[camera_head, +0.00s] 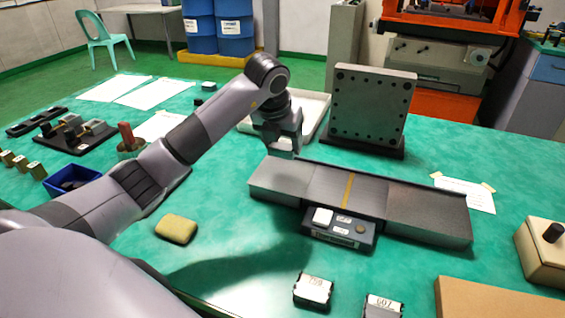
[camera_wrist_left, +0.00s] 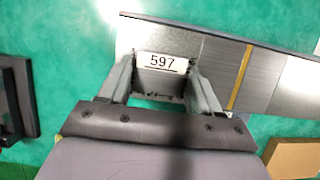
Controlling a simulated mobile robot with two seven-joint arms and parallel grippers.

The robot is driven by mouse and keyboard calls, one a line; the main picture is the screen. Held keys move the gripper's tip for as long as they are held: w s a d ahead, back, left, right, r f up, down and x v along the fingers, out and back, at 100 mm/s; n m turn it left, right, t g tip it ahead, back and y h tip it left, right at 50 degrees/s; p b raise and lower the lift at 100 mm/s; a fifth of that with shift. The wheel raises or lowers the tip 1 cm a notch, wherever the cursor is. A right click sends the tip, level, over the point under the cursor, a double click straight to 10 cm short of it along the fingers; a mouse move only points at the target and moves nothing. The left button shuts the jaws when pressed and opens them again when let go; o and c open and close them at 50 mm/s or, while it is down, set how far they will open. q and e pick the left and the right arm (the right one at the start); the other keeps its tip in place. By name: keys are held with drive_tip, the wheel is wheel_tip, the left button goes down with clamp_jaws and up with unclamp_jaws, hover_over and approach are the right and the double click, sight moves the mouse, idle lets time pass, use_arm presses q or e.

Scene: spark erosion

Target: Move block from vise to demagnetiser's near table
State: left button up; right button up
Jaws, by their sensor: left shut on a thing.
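My left gripper (camera_wrist_left: 162,82) is shut on a grey block (camera_wrist_left: 150,83) with a white label reading 597. In the head view my left gripper (camera_head: 284,148) points down at the back of the demagnetiser's left section (camera_head: 280,180). The demagnetiser (camera_head: 345,190) is a long grey unit with a yellow stripe across its middle and a control box in front. In the wrist view the block overlaps its left section (camera_wrist_left: 165,40); I cannot tell whether it touches. A dark fixture (camera_head: 75,133), possibly the vise, stands at the left. My right gripper is not in view.
Two labelled blocks (camera_head: 314,290) (camera_head: 384,306) sit at the front. A yellow sponge (camera_head: 176,229) lies left of the control box (camera_head: 338,230). An upright drilled plate (camera_head: 372,108) and a white tray (camera_head: 316,112) stand behind. A beige box (camera_head: 541,252) is at right.

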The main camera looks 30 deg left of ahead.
sight(281, 157)
use_arm(q)
drive_tip(key=shift+f, duration=2.95)
drive_tip(key=shift+f, duration=0.15)
drive_tip(key=o, duration=1.5)
drive_tip(key=v, duration=1.2)
